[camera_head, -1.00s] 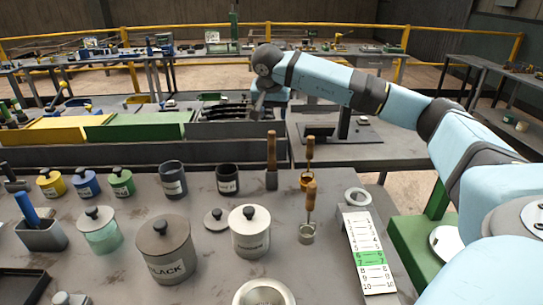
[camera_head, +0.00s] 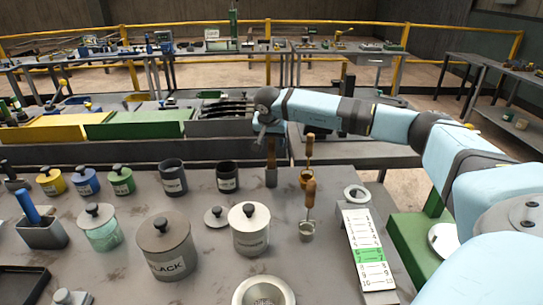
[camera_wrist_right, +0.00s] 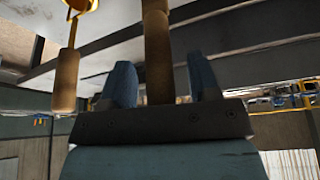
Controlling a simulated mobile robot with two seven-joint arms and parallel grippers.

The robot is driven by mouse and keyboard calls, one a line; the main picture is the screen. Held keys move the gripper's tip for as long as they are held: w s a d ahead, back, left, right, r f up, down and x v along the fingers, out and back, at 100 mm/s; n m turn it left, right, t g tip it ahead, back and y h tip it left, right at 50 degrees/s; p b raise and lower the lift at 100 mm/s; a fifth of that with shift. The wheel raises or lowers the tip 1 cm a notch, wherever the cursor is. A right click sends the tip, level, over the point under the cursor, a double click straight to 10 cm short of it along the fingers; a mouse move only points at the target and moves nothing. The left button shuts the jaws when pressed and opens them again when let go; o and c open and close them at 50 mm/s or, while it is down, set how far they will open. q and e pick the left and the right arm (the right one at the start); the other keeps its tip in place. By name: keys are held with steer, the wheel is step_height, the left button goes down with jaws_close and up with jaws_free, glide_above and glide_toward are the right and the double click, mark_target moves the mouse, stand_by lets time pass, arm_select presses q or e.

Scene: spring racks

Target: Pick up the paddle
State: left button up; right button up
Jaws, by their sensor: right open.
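The paddle (camera_head: 271,178) stands upright on the grey table, with a dark brown wooden handle and a grey lower part. My right gripper (camera_head: 269,131) is at the top of this handle, coming from above and behind. In the right wrist view the brown handle (camera_wrist_right: 157,50) lies between the two dark blue fingers of my open right gripper (camera_wrist_right: 162,83). Gaps show on both sides of the handle. The fingers are small and partly merged with the handle in the head view. My left gripper is not in view.
The yellow scoop's handle (camera_wrist_right: 66,80) is beside my gripper. Dark cups (camera_head: 228,180), lidded jars (camera_head: 165,249) and a numbered strip (camera_head: 365,250) surround the paddle.

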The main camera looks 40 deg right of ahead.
steer(key=shift+r, duration=0.1)
steer(key=c, duration=1)
steer(key=shift+r, duration=0.1)
